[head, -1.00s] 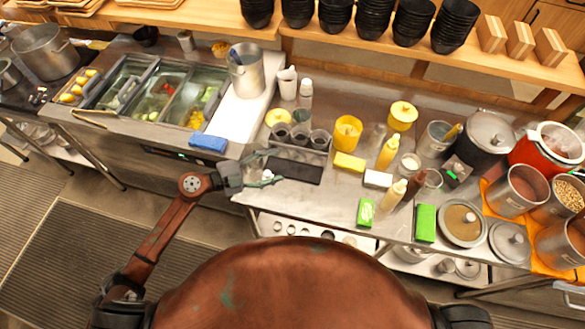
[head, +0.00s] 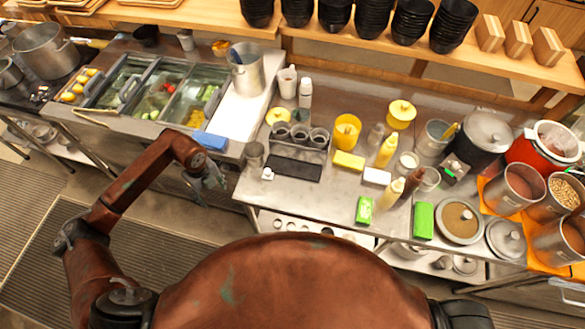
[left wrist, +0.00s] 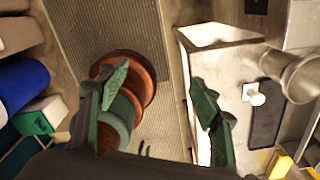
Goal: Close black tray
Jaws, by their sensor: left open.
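The black tray (head: 302,142) stands on the steel counter and holds several small dark cups. A flat black panel (head: 293,168) lies in front of it on the counter, apparently its lid folded open. This panel also shows at the right of the left wrist view (left wrist: 265,127). My left gripper (head: 212,180) is off the counter's front edge, left of the tray and apart from it. Its two green fingers are spread and empty in the left wrist view (left wrist: 160,85). My right gripper is not in view.
A blue block (head: 209,141) lies by the food bins. Yellow containers, bottles and pots fill the counter to the right.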

